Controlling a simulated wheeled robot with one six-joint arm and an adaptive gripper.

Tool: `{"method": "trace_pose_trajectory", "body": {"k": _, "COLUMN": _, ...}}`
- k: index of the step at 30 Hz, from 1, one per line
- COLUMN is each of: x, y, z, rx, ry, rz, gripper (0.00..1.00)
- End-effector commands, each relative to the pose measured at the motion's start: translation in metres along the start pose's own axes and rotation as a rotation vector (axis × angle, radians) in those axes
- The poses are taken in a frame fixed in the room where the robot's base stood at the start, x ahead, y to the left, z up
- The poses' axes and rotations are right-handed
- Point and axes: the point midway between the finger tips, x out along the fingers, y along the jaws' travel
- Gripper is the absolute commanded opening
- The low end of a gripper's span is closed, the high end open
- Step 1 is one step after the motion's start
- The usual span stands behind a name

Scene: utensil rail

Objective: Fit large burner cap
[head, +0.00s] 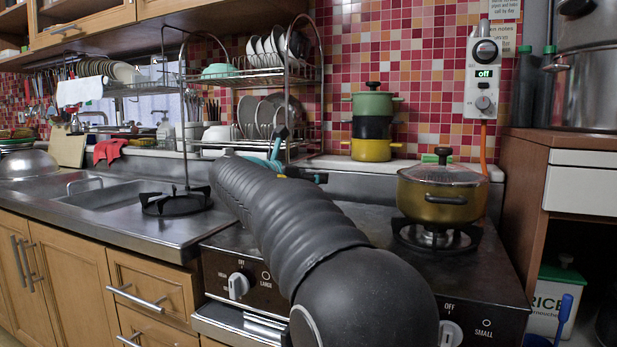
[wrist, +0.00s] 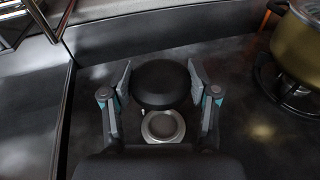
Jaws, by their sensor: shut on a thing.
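The large burner cap (wrist: 162,84) is a round black disc with a domed top, seen in the wrist view. My gripper (wrist: 160,77) is shut on it, with one finger at its left side and one at its right. The silver burner ring (wrist: 163,127) on the dark stove top shows just below the cap in the wrist view, partly covered by the gripper. The cap looks offset from the ring; its height above it is unclear. In the head view my arm hides the cap and the burner.
A gold pot (head: 440,193) stands on the right burner; it also shows in the wrist view (wrist: 304,45). A black pot support (head: 175,203) sits on the counter beside the sink (head: 105,192). A dish rack (head: 255,78) and stacked pots (head: 373,128) stand behind.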

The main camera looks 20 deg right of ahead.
Motion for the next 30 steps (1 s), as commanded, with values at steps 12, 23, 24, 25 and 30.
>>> {"method": "trace_pose_trajectory", "body": {"k": 12, "x": -0.001, "y": -0.001, "z": -0.014, "rx": -0.001, "ry": 0.007, "rz": 0.026, "gripper": 0.21}}
{"method": "trace_pose_trajectory", "body": {"k": 23, "x": 0.004, "y": -0.001, "z": -0.044, "rx": 0.0, "ry": 0.007, "rz": 0.026, "gripper": 0.21}}
{"method": "trace_pose_trajectory", "body": {"k": 24, "x": 0.004, "y": -0.001, "z": -0.047, "rx": 0.0, "ry": 0.008, "rz": 0.026, "gripper": 0.21}}
{"method": "trace_pose_trajectory", "body": {"k": 25, "x": 0.004, "y": -0.001, "z": -0.049, "rx": 0.0, "ry": 0.008, "rz": 0.026, "gripper": 0.21}}
{"method": "trace_pose_trajectory", "body": {"k": 30, "x": 0.006, "y": -0.001, "z": -0.057, "rx": 0.0, "ry": 0.007, "rz": 0.026, "gripper": 0.21}}
